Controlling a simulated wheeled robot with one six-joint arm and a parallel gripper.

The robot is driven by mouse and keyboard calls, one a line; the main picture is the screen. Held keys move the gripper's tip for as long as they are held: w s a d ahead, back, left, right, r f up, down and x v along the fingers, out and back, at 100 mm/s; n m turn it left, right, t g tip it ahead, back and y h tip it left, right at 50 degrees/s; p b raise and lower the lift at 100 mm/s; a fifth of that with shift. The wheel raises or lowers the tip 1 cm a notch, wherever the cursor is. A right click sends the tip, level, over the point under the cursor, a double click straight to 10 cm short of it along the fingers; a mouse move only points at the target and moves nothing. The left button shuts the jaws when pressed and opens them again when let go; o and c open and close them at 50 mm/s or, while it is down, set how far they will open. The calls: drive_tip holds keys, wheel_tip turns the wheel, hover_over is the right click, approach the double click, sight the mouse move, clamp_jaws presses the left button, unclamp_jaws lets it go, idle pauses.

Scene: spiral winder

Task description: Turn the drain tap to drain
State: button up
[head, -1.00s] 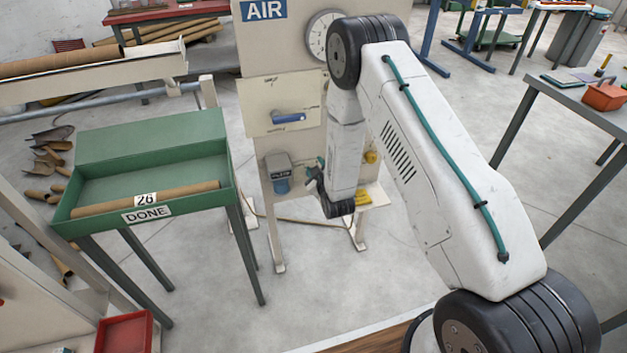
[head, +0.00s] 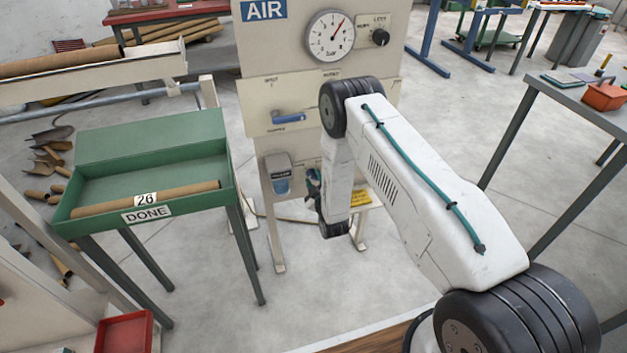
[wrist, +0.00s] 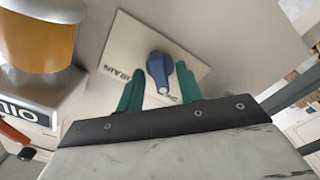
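The drain tap (wrist: 158,70) is a blue knob on a pale square plate (wrist: 128,38) in the wrist view. My gripper (wrist: 158,69) has green fingers, open, one on each side of the tap. A gap shows between the tap and each finger. In the head view my gripper (head: 313,182) is small and partly hidden by my arm, and the tap cannot be seen there.
An amber cylinder (wrist: 38,40) on a grey lettered block stands close left of my gripper in the wrist view. The beige AIR panel carries a gauge (head: 331,36), a black knob (head: 380,37), a blue lever (head: 289,118) and a blue-bowled unit (head: 279,172). A green tray (head: 150,145) stands left.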

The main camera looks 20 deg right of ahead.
drive_tip(key=shift+w, duration=0.25)
clamp_jaws()
drive_tip(key=shift+m, duration=0.4)
drive_tip(key=m, duration=1.7)
idle(0.3)
